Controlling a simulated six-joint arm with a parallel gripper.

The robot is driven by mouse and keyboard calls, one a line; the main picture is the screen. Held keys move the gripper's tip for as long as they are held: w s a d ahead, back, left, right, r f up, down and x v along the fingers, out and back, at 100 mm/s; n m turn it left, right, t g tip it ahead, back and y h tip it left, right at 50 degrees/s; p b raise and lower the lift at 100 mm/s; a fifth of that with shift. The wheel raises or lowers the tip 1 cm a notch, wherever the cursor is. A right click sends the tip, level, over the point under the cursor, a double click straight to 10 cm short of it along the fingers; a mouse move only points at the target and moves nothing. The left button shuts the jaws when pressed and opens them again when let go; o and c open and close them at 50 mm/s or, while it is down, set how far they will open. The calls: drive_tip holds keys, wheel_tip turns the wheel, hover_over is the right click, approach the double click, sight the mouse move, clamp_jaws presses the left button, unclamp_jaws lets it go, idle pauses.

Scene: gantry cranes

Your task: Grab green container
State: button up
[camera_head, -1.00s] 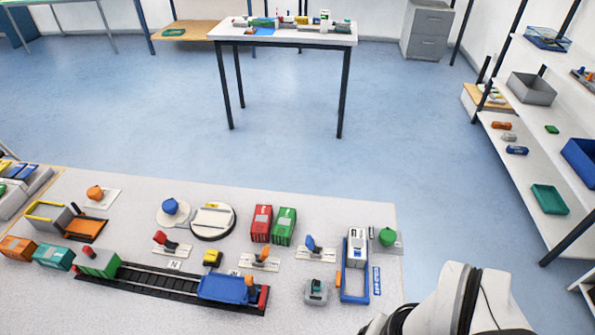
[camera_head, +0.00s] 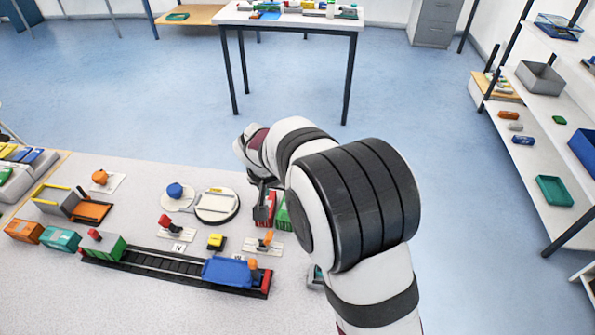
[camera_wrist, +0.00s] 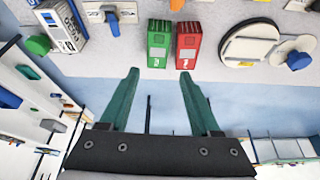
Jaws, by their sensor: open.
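The green container (camera_head: 283,217) stands on the table beside the red container (camera_head: 266,210); my arm covers part of it in the head view. In the wrist view the green container (camera_wrist: 159,43) stands upright left of the red container (camera_wrist: 188,43). My gripper (camera_wrist: 160,72) is open and empty, its two dark green fingers spread below both containers in that picture, with the green one roughly centred between the fingertips. Another green block (camera_head: 104,247) sits on the left end of the track.
A round turntable (camera_head: 216,207) and a blue knob (camera_head: 175,190) are left of the containers. Levers (camera_head: 262,243), a yellow block (camera_head: 215,241) and a track with a blue wagon (camera_head: 228,271) lie in front. A blue-white block (camera_wrist: 62,28) is at left in the wrist view.

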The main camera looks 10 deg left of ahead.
sight(283, 221)
drive_tip(key=x, duration=1.3)
drive_tip(key=shift+d+r, duration=0.1)
drive_tip(key=shift+d, duration=0.05)
drive_tip(key=shift+f, duration=0.25)
clamp_jaws()
